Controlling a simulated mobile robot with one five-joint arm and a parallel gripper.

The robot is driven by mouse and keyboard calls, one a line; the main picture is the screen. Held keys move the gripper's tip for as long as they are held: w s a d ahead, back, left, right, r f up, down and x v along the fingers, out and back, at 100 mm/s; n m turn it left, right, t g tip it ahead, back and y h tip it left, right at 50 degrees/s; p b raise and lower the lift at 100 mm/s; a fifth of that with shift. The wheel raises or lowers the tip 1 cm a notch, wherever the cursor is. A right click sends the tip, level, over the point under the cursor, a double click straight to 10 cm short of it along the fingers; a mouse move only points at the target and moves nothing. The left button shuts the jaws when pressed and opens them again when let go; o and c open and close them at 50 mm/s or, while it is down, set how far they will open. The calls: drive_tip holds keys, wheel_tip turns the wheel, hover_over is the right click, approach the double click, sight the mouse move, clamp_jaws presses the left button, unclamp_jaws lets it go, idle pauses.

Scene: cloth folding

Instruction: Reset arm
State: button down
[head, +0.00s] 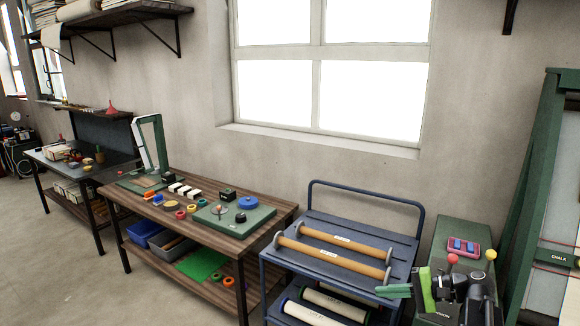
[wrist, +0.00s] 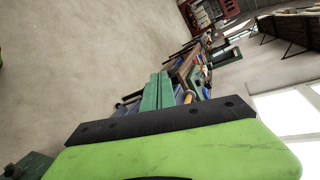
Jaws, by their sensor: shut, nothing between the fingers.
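My gripper (head: 394,291) is at the lower right of the head view, with its dark green fingers pointing left. The fingers are together and nothing shows between them. It is in front of the right end of the blue cart (head: 288,222). In the wrist view my gripper (wrist: 158,92) shows as two dark green fingers side by side beyond a bright green plate. My folded black arm is just right of it in the head view. No cloth is clearly seen near it.
The cart holds two wooden rollers (head: 333,259). A green cabinet (head: 462,233) with a pink tray (head: 463,247) stands behind my arm. A tall green board (head: 558,180) stands at the right. A wooden workbench (head: 262,234) with small items is to the left.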

drive_tip(key=s+a+f+n+g+h, duration=0.35)
drive_tip(key=a+f, duration=0.25)
drive_tip(key=a, duration=0.5)
drive_tip(key=s+a+f+n+g+h, duration=0.2)
drive_tip(key=a+f+n+g+h, duration=0.15)
drive_tip(key=a+f, duration=0.55)
drive_tip(key=d+n+t+h, duration=0.1)
drive_tip(key=d+n+h, duration=0.1)
drive_tip(key=d+h, duration=0.3)
drive_tip(key=shift+d+f+h, duration=0.2)
drive_tip(key=shift+d+h, duration=0.1)
drive_tip(key=shift+d, duration=0.2)
drive_tip(key=shift+s, duration=0.15)
